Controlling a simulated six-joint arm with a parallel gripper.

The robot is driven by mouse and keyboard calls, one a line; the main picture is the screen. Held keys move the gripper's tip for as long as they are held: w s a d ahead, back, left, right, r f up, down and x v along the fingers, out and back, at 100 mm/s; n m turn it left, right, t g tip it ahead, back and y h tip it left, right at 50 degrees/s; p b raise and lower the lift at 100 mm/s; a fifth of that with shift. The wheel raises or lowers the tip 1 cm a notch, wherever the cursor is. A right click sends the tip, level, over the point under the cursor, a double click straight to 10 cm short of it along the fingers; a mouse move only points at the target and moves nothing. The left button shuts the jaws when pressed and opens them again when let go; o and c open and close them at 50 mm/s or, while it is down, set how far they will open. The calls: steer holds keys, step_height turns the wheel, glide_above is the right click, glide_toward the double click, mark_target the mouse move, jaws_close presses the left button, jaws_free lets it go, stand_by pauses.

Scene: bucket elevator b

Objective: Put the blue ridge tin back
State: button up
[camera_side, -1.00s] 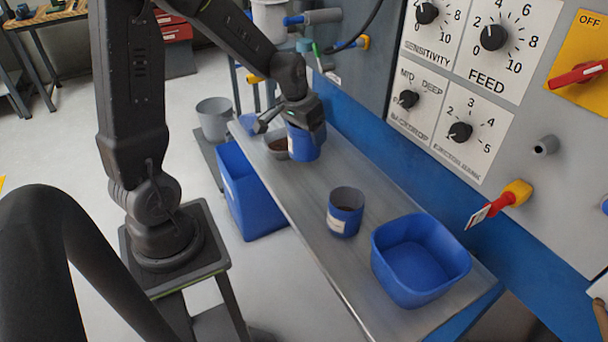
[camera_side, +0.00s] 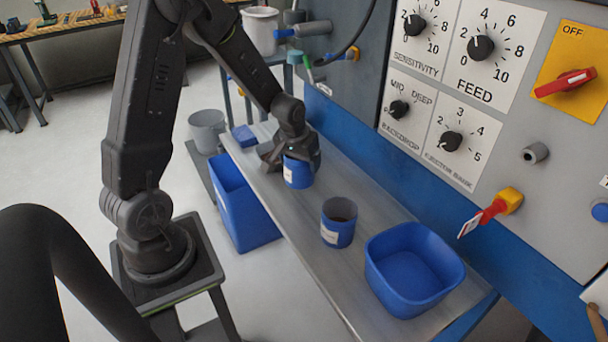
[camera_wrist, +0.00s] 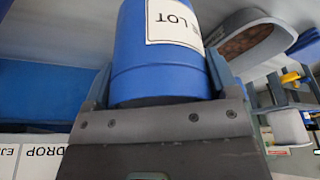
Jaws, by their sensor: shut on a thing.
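My gripper (camera_side: 290,156) is shut on a blue tin (camera_side: 298,173) over the far part of the grey bench. In the wrist view the tin (camera_wrist: 160,70) sits between both fingers, and its white label reads "LOT" in part. I cannot tell whether its base touches the bench. Neither label can be read well enough to tell which is the ridge tin.
A blue open tub (camera_side: 412,275) stands at the bench's (camera_side: 310,222) near end. A tall blue bin (camera_side: 240,210) stands on the floor at left. The control panel (camera_side: 520,120) borders the bench at right.

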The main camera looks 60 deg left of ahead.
mark_target(304, 175)
steer(key=shift+w+d+f, duration=0.35)
steer(key=shift+w+f, duration=0.05)
steer(key=shift+f, duration=1.95)
steer(key=shift+f, duration=0.1)
steer(key=o, duration=1.2)
steer(key=shift+c, duration=0.2)
steer(key=v, duration=1.2)
steer(key=s+d+r+m+t+h, duration=0.1)
steer(key=s+d+r+m, duration=0.5)
steer(key=s+d+r, duration=0.8)
steer(key=shift+s+d+t+h, duration=0.3)
steer(key=shift+s+d+t, duration=0.25)
steer(key=shift+t, duration=0.35)
